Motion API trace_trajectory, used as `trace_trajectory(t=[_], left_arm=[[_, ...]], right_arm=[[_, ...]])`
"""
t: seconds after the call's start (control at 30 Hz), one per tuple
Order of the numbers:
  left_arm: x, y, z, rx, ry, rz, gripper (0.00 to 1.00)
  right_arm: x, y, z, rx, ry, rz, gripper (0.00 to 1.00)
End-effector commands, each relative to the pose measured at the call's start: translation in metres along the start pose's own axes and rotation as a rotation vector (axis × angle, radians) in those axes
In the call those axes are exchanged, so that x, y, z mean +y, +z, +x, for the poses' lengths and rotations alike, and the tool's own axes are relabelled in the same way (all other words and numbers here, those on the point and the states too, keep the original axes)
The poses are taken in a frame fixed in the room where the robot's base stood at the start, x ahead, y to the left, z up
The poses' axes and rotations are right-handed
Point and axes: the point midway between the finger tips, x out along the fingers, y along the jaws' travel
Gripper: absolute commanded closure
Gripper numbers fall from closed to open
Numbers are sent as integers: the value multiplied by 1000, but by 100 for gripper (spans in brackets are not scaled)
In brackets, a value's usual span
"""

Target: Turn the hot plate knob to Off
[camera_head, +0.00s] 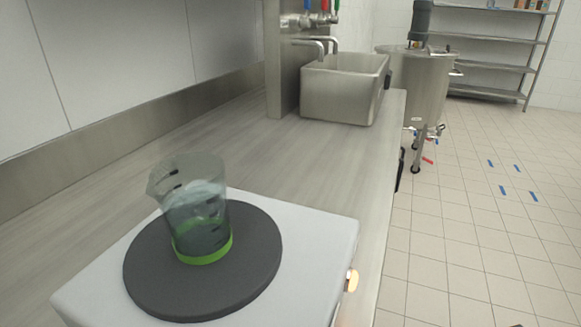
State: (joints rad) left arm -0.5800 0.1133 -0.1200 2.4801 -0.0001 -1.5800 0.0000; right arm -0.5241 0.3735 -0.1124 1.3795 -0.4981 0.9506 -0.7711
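The hot plate (75,297) is a white box with a round dark grey plate (150,270) on top. It stands on the counter in the lower left. A clear beaker (190,205) with a bright green band around its base stands upright on the dark plate. On the hot plate's right side is a small glowing orange-yellow part (352,280), which looks like the knob or a light. It is seen nearly edge-on, so its setting cannot be read. Neither gripper shows in the head view.
The grey counter (290,165) runs away to a steel sink (340,90) with taps. A large steel vessel (420,85) on wheels stands beyond it. The tiled floor (480,230) on the right is mostly open, with blue marks.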

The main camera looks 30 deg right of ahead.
Motion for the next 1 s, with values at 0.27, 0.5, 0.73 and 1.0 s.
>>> trace_trajectory(t=[0.27, 0.5, 0.73, 1.0], left_arm=[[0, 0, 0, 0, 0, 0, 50], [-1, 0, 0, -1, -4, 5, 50], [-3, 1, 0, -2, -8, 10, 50], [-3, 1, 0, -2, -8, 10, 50]], right_arm=[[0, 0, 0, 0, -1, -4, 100], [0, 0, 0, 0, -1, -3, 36], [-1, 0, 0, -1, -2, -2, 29], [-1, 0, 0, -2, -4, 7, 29]])
